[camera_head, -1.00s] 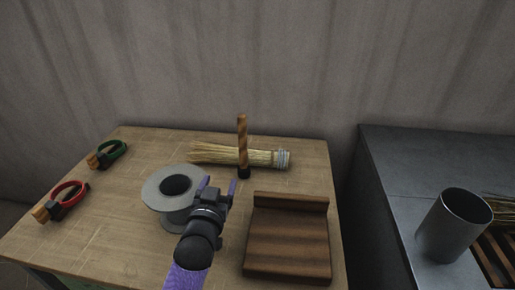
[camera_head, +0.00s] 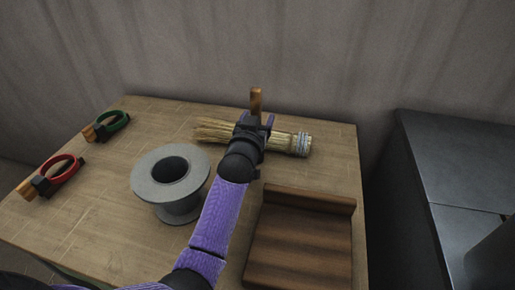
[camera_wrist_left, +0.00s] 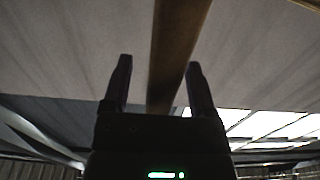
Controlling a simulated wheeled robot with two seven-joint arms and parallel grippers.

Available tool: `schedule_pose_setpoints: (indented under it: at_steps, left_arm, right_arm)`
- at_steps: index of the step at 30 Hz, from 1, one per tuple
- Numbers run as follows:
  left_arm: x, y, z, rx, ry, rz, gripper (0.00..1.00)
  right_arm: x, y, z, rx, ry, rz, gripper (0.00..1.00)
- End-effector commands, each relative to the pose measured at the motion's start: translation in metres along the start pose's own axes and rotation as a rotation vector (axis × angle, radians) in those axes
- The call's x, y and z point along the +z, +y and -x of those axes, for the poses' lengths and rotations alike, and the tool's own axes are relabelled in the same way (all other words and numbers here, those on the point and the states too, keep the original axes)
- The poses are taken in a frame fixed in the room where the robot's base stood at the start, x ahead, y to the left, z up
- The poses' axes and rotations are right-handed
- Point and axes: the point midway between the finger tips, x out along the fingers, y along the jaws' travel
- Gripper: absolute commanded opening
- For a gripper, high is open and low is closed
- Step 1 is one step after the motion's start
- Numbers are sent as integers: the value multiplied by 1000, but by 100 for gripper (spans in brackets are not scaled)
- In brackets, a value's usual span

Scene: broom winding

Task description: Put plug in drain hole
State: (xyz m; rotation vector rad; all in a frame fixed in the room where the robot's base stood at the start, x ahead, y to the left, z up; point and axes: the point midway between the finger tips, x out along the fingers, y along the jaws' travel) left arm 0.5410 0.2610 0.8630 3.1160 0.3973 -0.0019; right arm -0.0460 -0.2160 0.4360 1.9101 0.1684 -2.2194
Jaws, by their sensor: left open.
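No thing that I can clearly call a plug or a drain hole shows. An upright wooden peg (camera_head: 256,99) stands at the back of the table, its lower part hidden by my gripper. My left gripper (camera_head: 255,122) is open at the peg. In the left wrist view the peg (camera_wrist_left: 178,45) passes between the two spread fingers (camera_wrist_left: 159,70); I cannot tell whether either touches it. A grey spool (camera_head: 143,181) with a dark round centre opening stands left of my left arm. My right gripper is not in view.
A straw broom head (camera_head: 287,143) lies behind my gripper. A brown wooden block (camera_head: 303,240) with a raised back edge is at the right of the table (camera_head: 95,215). Green-handled (camera_head: 107,127) and red-handled (camera_head: 55,176) tools lie left. A dark metal counter (camera_head: 450,165) stands right.

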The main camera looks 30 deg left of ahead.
Motion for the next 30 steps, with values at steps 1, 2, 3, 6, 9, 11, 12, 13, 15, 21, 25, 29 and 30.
schedule_pose_setpoints:
  at_steps: [1,2,3,6,9,11,12,13,15,21,25,29,30]
  left_arm:
    - [4,0,-6,0,-1,-1,74]
    - [2,0,-8,0,0,-1,74]
    - [1,0,-9,-1,0,-1,74]
    - [-1,0,-9,-1,0,-1,74]
    - [-1,0,-9,-1,0,0,67]
    - [-1,0,-9,-1,1,0,54]
    - [-1,0,-9,-1,0,0,46]
    - [-1,0,-9,-1,0,0,40]
    - [-1,0,-9,-1,0,0,25]
    - [-1,0,-9,-1,0,0,0]
    - [-1,0,-9,-1,0,0,0]
    - [-1,0,-9,-1,0,0,0]
    - [-1,0,-9,-1,0,0,0]
  right_arm:
    - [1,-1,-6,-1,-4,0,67]
    - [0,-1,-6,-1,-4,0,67]
    - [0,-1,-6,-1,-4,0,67]
    - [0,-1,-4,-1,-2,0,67]
    - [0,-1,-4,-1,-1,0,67]
    - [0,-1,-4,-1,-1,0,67]
    - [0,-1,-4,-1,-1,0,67]
    - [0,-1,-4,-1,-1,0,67]
    - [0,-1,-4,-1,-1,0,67]
    - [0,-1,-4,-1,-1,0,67]
    - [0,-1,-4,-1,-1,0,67]
    - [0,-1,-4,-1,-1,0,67]
    - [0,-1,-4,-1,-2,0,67]
